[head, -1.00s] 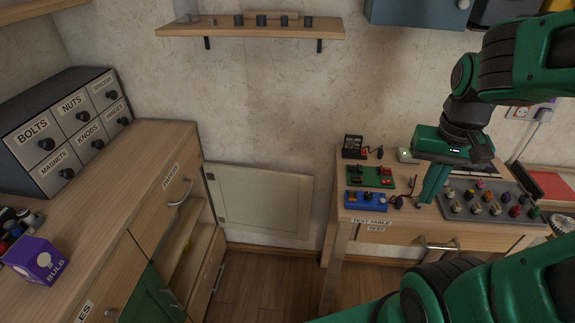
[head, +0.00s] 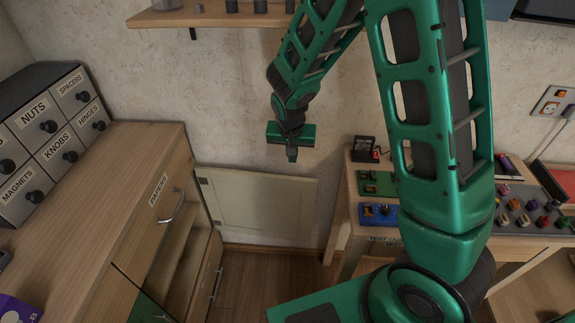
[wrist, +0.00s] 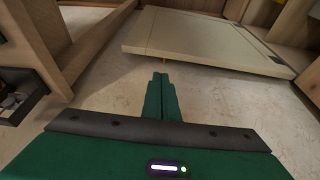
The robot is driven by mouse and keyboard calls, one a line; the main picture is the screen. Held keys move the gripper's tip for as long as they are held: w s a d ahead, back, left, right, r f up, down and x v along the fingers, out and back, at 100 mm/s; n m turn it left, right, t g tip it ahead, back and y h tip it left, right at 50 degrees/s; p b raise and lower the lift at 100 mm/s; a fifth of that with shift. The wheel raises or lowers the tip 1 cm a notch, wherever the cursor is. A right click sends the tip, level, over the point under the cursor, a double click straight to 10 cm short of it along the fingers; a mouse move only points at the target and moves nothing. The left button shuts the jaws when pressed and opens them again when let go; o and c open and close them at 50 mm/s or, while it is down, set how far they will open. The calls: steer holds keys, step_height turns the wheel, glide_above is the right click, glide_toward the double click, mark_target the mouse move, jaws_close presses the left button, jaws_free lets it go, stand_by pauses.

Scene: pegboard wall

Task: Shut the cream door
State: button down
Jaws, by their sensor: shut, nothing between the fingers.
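The cream door (head: 258,205) stands swung open, out to the right of the wooden cabinet (head: 150,215), with its face towards the head view. Its hinge side is at the cabinet's right end, and an open compartment (head: 182,247) shows in the cabinet. My gripper (head: 291,155) is shut and empty, in front of the wall above the door in the head view. In the wrist view, my gripper (wrist: 160,80) points towards the door (wrist: 205,40), which lies beyond the fingertips. A gap seems to show between them.
The test table (head: 335,225) stands to the right of the door with coloured boxes and a tray of knobs (head: 525,208). A wall shelf (head: 215,15) hangs above. Wooden floor (head: 265,270) is clear between cabinet and table.

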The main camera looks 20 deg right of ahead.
steer(key=shift+w+a+x, duration=0.1)
steer(key=shift+a+x, duration=0.05)
steer(key=shift+x, duration=1.65)
steer(key=shift+w+a+x, duration=0.1)
steer(key=shift+x, duration=1.7)
steer(key=shift+w+a+x, duration=0.1)
steer(key=shift+a+x, duration=0.05)
steer(key=shift+x, duration=1.65)
steer(key=shift+r, duration=0.1)
